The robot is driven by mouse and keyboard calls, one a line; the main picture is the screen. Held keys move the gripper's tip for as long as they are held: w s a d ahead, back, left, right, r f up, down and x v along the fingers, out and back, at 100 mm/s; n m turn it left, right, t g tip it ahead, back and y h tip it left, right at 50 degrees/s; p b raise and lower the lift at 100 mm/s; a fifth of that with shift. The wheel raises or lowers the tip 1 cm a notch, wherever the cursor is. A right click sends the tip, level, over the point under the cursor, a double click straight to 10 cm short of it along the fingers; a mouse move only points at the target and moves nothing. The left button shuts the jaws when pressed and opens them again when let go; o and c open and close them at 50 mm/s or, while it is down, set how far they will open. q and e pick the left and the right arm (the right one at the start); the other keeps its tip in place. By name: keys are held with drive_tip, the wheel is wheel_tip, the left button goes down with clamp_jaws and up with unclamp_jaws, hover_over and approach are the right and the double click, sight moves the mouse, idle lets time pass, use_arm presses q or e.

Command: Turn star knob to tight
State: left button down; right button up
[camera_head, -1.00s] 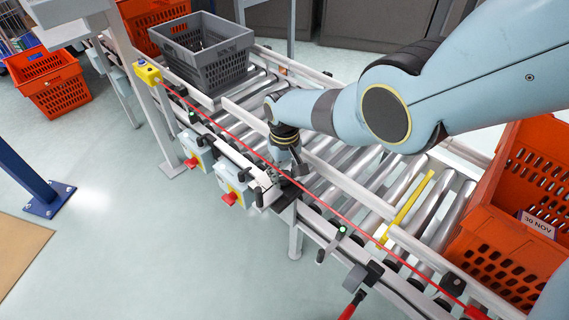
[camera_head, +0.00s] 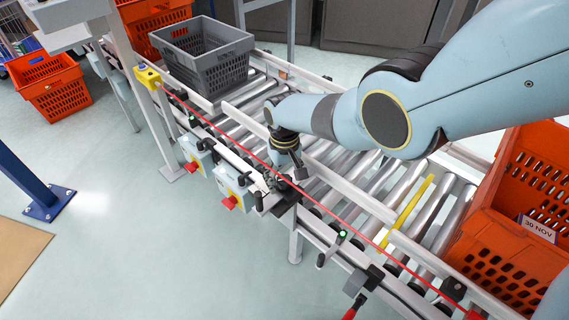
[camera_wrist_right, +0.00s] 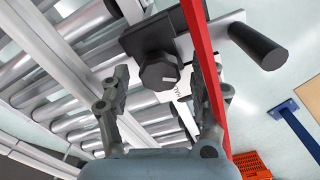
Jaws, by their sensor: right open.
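In the head view my right gripper (camera_head: 290,165) points down at the near rail of the conveyor, and the knob is too small or hidden to make out there. My left gripper is not in view.
A red cord (camera_head: 235,134) runs along the near rail and passes close to my right gripper. A black handle (camera_wrist_right: 258,45) sticks out beside the knob. A grey tote (camera_head: 207,62) and an orange tote (camera_head: 478,255) stand on the rollers. Red-knobbed boxes (camera_head: 232,188) hang from the rail.

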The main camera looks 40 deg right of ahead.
sight(285, 180)
wheel_tip(285, 180, up, 12)
idle(0.6)
drive_tip(key=shift+s+f, duration=0.1)
idle(0.4)
